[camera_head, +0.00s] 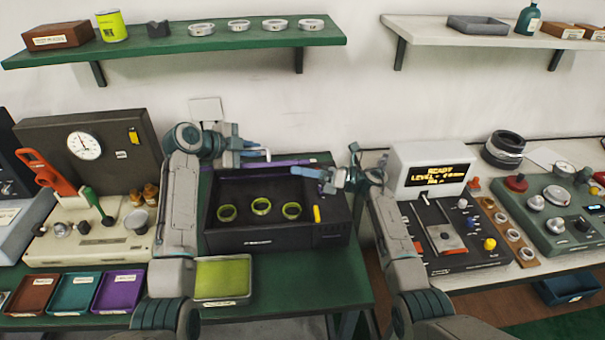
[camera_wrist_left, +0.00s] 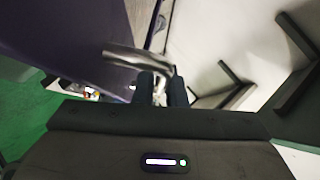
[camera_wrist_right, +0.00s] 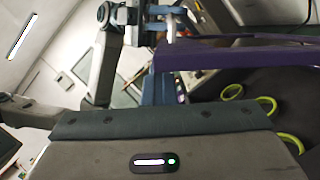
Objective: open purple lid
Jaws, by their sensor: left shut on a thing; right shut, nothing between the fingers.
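The purple lid shows in the head view as a thin edge (camera_head: 290,162) at the back of the black box (camera_head: 265,238), seen nearly edge-on and raised. The open box holds three yellow-green rings (camera_head: 262,206). In the left wrist view the lid's broad purple face (camera_wrist_left: 75,35) carries a metal handle (camera_wrist_left: 138,57). My left gripper (camera_head: 266,154) is shut on that handle; its fingers show in the left wrist view (camera_wrist_left: 162,88). My right gripper (camera_head: 302,172) is shut and empty above the box's back right, close to the lid. The lid's edge (camera_wrist_right: 235,54) crosses the right wrist view.
A yellow-green tray (camera_head: 222,278) stands in front of the box. Brown, teal and purple trays (camera_head: 118,291) lie at front left. A cream lever panel (camera_head: 85,232) stands left, a display machine (camera_head: 432,185) right. A green shelf (camera_head: 180,43) hangs above.

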